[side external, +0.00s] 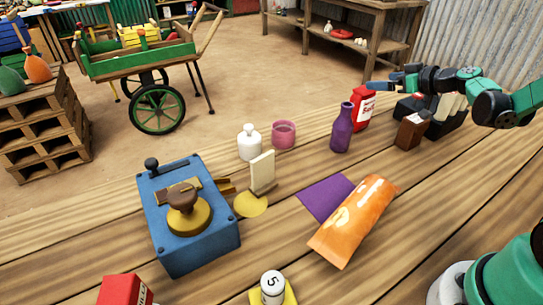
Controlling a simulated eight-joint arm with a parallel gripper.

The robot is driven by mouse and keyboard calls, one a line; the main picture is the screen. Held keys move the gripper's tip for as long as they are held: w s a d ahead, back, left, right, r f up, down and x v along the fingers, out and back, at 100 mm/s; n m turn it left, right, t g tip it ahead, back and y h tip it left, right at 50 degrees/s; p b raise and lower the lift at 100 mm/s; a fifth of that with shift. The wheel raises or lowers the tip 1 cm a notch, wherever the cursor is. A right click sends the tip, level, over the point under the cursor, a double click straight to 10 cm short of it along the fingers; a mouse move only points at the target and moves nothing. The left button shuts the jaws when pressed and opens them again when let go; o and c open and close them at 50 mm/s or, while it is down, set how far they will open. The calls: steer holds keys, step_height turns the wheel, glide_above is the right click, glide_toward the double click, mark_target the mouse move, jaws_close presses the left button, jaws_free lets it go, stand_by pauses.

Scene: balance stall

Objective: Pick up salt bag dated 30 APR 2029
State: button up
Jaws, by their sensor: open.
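A red bag with a white label reading something like "Salt" (361,109) stands upright at the table's far side, just behind and right of a purple bottle (341,130). Any date on it is too small to read. My gripper (385,84) shows at the upper right, its fingers in front of or above the bag's upper right side in the picture. It is open and holds nothing that I can see. I cannot tell whether it touches the bag. A second red packet (124,291) is cut off at the bottom left edge; its print is mostly out of view.
A brown box (411,131) and a black rack with pale slabs (446,116) stand right of the bag.

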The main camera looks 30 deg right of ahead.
mark_target(370, 104)
step_height(370, 104, down, 6)
steer(key=shift+w+f, duration=0.1)
steer(key=shift+x, duration=2.8)
steer(key=shift+f, duration=0.1)
steer(key=c, duration=1.4)
steer(key=shift+c, duration=0.2)
